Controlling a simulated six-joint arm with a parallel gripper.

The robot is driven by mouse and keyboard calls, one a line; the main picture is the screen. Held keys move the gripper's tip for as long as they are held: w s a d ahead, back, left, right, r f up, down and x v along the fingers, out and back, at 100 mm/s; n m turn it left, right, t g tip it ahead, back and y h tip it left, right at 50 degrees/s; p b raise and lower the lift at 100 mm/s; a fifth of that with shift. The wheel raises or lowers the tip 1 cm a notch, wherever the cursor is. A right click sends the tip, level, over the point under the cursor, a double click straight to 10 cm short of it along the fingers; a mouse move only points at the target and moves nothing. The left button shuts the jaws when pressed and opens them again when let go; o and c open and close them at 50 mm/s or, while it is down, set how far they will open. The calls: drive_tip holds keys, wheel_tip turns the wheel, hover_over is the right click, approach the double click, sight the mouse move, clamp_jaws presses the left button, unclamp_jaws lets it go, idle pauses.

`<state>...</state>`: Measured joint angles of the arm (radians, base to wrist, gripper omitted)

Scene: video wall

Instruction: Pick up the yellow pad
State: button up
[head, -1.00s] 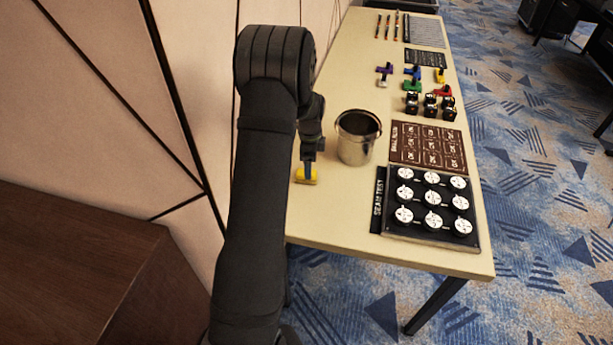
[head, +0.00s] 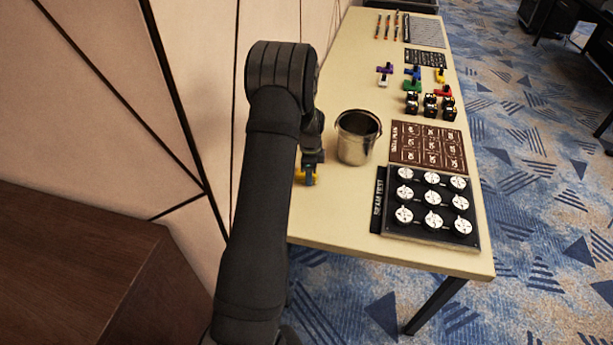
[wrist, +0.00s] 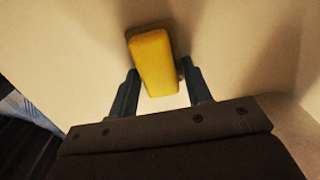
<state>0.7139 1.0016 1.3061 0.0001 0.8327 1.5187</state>
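The yellow pad (wrist: 153,60) lies on the cream table, seen in the wrist view just beyond and partly between my gripper's two fingers. My gripper (wrist: 160,82) is open, with a finger on each side of the pad's near end.
A metal bucket (head: 357,138) stands just right of my gripper on the table (head: 330,215). Further right are a brown card (head: 428,146) and a black board with several white round pieces (head: 480,238). Coloured clips and pens lie at the far end. A panelled wall is on the left.

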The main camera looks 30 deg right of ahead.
drive_tip(key=shift+c, duration=0.6)
